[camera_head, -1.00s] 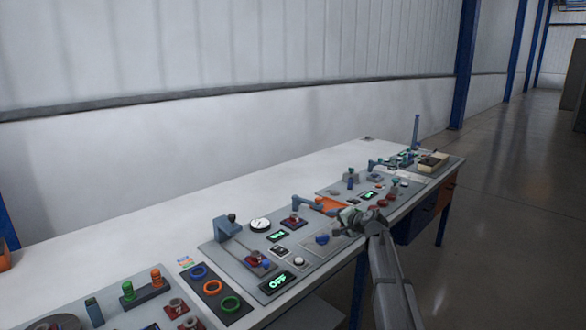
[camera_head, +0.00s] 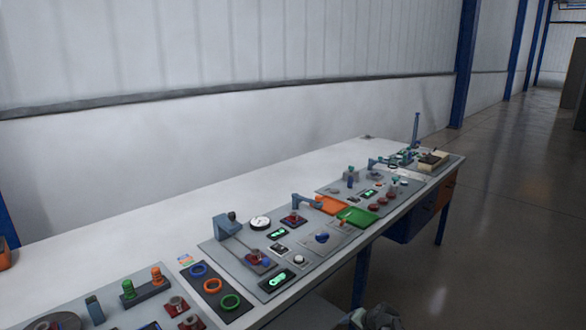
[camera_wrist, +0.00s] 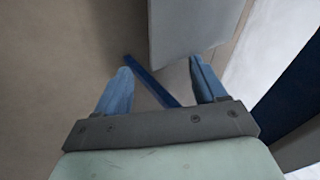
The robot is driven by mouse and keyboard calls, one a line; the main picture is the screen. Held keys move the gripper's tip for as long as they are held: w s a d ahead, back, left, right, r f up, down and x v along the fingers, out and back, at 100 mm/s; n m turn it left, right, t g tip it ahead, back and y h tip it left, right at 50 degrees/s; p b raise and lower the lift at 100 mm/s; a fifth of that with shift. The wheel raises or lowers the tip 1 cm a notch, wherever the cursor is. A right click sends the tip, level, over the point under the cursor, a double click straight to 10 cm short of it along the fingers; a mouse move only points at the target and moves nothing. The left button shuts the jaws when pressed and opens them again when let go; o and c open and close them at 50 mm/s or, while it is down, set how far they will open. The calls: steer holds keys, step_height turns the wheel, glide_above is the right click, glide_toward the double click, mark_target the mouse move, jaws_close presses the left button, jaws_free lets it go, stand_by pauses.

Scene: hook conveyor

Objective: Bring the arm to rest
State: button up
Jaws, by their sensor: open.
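My gripper (camera_wrist: 158,82) shows in the wrist view with its two blue fingers spread apart and nothing between them. Past the fingers are the floor, a grey panel and a blue bar. In the head view, part of my arm's end shows at the bottom edge, in front of the bench and below the level of its top; the fingertips cannot be made out there. The workbench (camera_head: 150,235) stands to the left of and behind it, apart from it.
A blue bench leg (camera_head: 361,275) stands close to my arm. Open floor (camera_head: 500,220) lies to the right.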

steer(key=s+a+f+n+g, duration=0.1)
steer(key=s+a+f+g, duration=0.1)
steer(key=s+f, duration=0.55)
steer(key=s+a+f+n+g+h, duration=0.15)
steer(key=s+f, duration=0.25)
steer(key=s, duration=0.6)
steer(key=s+a+f+n+g, duration=0.1)
steer(key=s+a+f+g, duration=0.15)
steer(key=s+f, duration=0.4)
steer(key=s+d+f+n+g+h, duration=0.1)
steer(key=s+g, duration=0.2)
steer(key=s, duration=1)
steer(key=s+f+n+g+h, duration=0.1)
steer(key=s+f+n+g, duration=0.1)
steer(key=s, duration=1.2)
steer(key=shift+s+d+g+h, duration=0.15)
steer(key=shift+d+g+h, duration=0.25)
steer(key=shift+g, duration=0.4)
